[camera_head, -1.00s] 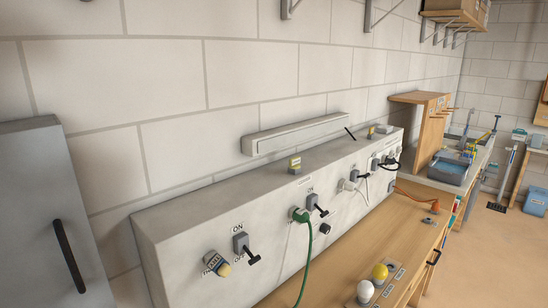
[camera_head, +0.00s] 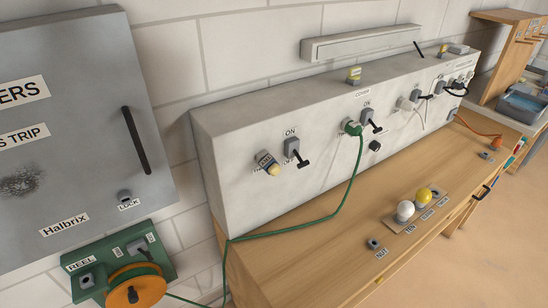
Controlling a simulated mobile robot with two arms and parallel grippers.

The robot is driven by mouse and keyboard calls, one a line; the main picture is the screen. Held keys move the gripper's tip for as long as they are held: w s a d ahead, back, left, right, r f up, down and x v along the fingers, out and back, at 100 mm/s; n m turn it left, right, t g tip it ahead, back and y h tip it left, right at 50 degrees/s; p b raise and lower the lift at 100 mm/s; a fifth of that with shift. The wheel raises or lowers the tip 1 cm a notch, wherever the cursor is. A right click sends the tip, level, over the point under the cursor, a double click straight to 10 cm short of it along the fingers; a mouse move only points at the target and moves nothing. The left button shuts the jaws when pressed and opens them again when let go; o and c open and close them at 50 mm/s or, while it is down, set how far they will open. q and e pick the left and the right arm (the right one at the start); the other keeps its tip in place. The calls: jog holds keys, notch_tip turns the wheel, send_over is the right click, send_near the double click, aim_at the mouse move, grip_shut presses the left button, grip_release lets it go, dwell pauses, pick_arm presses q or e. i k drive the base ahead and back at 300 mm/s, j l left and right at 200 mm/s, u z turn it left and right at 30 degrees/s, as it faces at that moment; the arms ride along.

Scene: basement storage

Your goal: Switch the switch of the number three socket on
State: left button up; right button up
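A long pale grey socket panel (camera_head: 235,130) runs along the wall above the wooden bench. At its near left end is a socket with a grey and yellow fitting (camera_head: 266,162); its label is partly hidden and seems to begin "TH". Beside it is a switch (camera_head: 292,147) with "ON" above it. Its black lever (camera_head: 304,159) points down, away from "ON". To the right, a green plug (camera_head: 352,128) sits in another socket, beside a second switch (camera_head: 368,116) with its black lever also down. Further switches and plugs are small. Neither gripper is in view.
A grey metal cabinet (camera_head: 75,110) with a black handle stands at the left. Below it is a green cable reel (camera_head: 122,262). The green cable (camera_head: 300,223) lies across the bench (camera_head: 335,250). Two bulbs (camera_head: 405,210) stand on the bench. Open floor (camera_head: 510,200) lies at the right.

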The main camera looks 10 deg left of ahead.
aim_at(303, 163)
jog(key=l+z, duration=0.15)
jog(key=l, duration=1.8)
